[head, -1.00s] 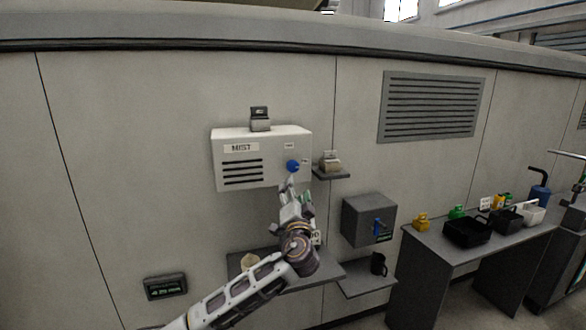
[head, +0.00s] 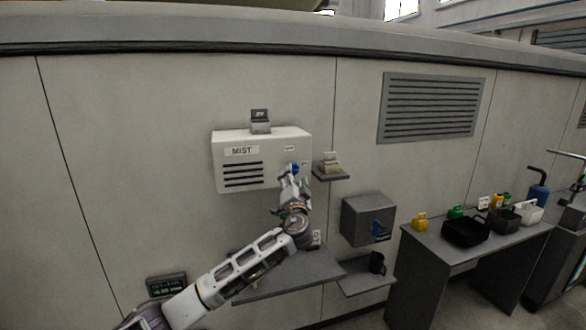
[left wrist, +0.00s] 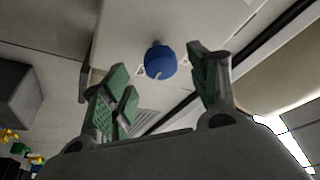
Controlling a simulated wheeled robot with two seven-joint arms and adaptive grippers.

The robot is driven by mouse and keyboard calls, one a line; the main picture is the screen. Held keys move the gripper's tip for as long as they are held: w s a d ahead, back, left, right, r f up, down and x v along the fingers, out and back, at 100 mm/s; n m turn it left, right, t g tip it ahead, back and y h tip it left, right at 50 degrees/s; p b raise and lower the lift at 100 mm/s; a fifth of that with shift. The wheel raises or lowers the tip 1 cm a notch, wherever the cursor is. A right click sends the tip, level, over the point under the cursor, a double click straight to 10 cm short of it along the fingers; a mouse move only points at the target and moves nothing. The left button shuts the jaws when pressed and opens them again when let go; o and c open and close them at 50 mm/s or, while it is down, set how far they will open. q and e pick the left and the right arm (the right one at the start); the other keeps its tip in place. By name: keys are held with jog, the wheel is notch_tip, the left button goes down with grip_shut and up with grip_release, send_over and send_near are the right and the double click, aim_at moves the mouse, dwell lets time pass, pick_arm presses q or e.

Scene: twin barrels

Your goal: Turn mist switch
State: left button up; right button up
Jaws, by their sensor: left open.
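The mist unit (head: 262,158) is a white box on the wall with a MIST label and dark slots. Its switch is a round blue knob (head: 294,168) at the right of its front face, partly covered by my gripper in the head view. In the left wrist view the knob (left wrist: 160,61) shows a pale pointer mark and sits between the fingers, just beyond their tips. My left gripper (head: 291,175) is open, with green-padded fingers (left wrist: 160,80) on both sides of the knob; I cannot tell whether they touch it. My right gripper is not in view.
A small shelf (head: 331,175) with a stacked item is right of the unit. A table (head: 437,242) with containers stands at right.

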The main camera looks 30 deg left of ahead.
pick_arm(q)
jog(key=shift+p+x, duration=0.75)
jog(key=shift+x, duration=1.9)
jog(key=c, duration=1)
